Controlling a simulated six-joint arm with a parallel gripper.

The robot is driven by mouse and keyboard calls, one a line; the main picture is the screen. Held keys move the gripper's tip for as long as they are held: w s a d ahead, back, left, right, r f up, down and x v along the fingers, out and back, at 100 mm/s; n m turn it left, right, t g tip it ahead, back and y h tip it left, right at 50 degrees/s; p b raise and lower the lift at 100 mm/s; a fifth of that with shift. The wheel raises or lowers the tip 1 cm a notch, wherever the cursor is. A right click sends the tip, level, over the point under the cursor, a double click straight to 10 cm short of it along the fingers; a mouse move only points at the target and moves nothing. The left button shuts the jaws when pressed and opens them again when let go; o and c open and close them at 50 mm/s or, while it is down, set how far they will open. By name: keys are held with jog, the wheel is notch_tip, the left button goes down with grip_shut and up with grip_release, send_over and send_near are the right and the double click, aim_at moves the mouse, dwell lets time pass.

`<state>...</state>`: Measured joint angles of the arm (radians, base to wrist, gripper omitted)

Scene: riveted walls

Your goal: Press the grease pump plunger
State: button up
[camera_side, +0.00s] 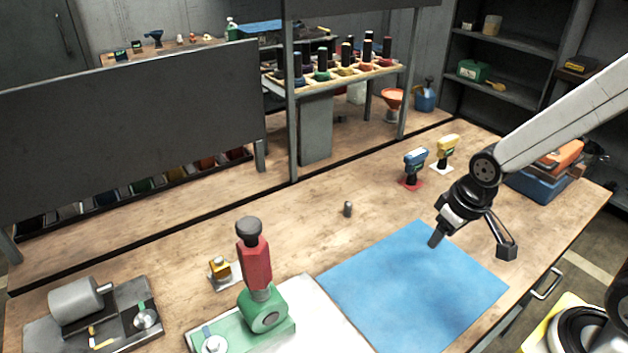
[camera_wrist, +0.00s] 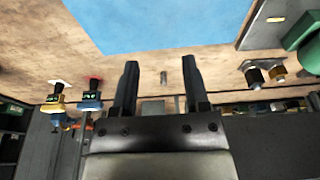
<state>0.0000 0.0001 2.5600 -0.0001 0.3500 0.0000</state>
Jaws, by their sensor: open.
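The grease pump stands upright at the front left of the bench in the side view, with a red body (camera_side: 255,268) on a green base (camera_side: 265,312). Its plunger has a dark round knob (camera_side: 249,228) on top. Part of a green base (camera_wrist: 304,30) shows at the right edge of the wrist view, with the knob out of that view. My gripper (camera_side: 471,244) is open and empty above the blue mat (camera_side: 400,285), well to the right of the pump. The two fingers (camera_wrist: 160,65) stand apart in the wrist view with nothing between them.
A small grey cylinder (camera_side: 348,209) stands on the bench between pump and gripper. A brass fitting (camera_side: 220,268) sits just left of the pump. A motor unit (camera_side: 80,300) is at far left. Blue (camera_side: 414,165) and yellow (camera_side: 446,150) drills stand behind my gripper. The mat is clear.

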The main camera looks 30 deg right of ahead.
jog(key=c, duration=0.7)
jog(key=shift+w+a+r, duration=0.15)
jog(key=shift+w, duration=0.1)
grip_shut()
jog(key=w+a+r+g, duration=0.1)
jog(key=w+a+r, duration=1.1)
jog(key=w+a, duration=0.15)
jog(key=s+a+r+g, duration=0.1)
jog(key=s+a+r, duration=0.1)
jog(key=a+r, duration=1.3)
jog(key=shift+s+a+g, duration=0.3)
jog(key=shift+a, duration=1.15)
